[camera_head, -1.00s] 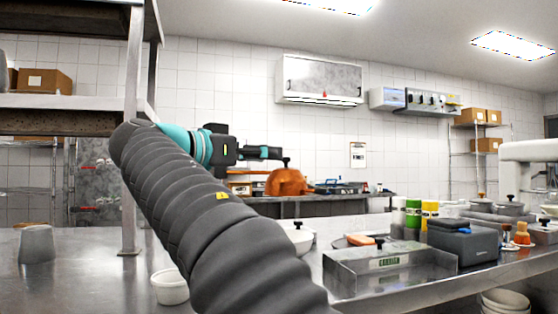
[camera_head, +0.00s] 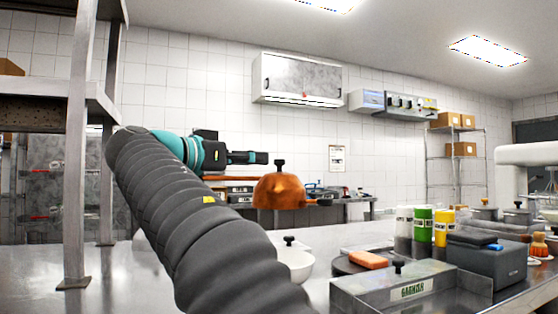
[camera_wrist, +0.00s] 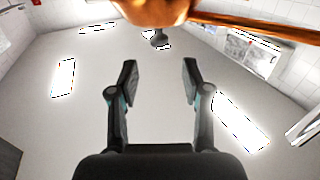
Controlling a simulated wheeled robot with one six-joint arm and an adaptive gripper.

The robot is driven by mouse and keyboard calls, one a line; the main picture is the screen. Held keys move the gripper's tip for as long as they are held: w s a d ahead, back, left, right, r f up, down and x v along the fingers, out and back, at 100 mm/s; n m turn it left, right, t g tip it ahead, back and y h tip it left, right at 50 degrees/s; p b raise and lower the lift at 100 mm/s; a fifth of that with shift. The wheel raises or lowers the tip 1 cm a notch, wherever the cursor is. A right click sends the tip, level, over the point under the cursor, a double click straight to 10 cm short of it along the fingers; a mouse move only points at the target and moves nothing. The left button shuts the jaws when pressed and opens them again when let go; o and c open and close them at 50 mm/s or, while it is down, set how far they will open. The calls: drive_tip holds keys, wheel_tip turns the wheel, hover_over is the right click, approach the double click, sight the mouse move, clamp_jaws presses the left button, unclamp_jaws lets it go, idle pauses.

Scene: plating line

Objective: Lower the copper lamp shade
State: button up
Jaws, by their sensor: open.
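The copper lamp shade (camera_head: 279,192) is a dome with a black knob (camera_head: 280,165) on top, and a copper rod runs left from it. My gripper (camera_head: 262,158) is just left of the knob, at about its height, with a small gap in the head view. In the wrist view, my gripper (camera_wrist: 160,80) has two spread fingers with nothing between them. There the shade (camera_wrist: 150,10) is cut off by the top edge. Its knob (camera_wrist: 160,38) lies ahead of the fingertips, between their lines and apart from them.
A steel shelf post (camera_head: 78,150) stands left of my arm. Below the shade are a white lidded bowl (camera_head: 294,262) and a steel garnish bin (camera_head: 395,292) on the counter. Bottles (camera_head: 424,225) and a grey box (camera_head: 485,262) stand to the right. The air around the shade looks clear.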

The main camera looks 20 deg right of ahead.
sight(279, 160)
drive_tip(key=p+x, duration=0.1)
drive_tip(key=x, duration=0.7)
drive_tip(key=shift+w+d, duration=0.15)
drive_tip(key=shift+d, duration=0.25)
clamp_jaws()
